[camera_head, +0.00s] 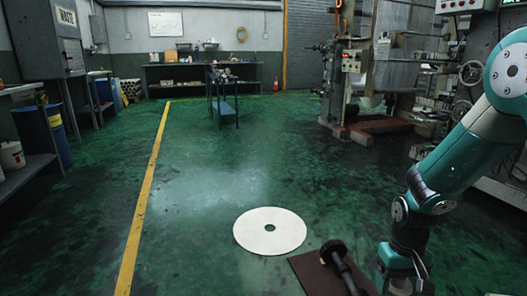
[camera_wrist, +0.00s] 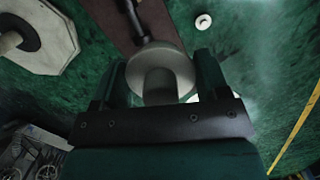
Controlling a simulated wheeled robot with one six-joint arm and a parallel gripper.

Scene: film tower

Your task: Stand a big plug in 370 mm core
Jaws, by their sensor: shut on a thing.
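My gripper (camera_wrist: 160,78) is shut on a grey plug (camera_wrist: 163,60) with a round, flat-topped head and a narrower stub, seen between the two dark green fingers in the wrist view. In the head view my arm reaches down at the right, and the plug does not show clearly. A large white disc (camera_head: 270,231) with a small dark centre hole is on the green floor, left of my arm. A small white ring (camera_wrist: 203,21) lies beyond the right finger in the wrist view. I cannot tell which of these, if either, is the 370 mm core.
A brown plate (camera_head: 308,274) with a black rod and knob (camera_head: 334,252) is beside my arm. A pale octagonal plate (camera_wrist: 45,45) with a grey post is at the wrist view's left. The floor's middle is clear.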

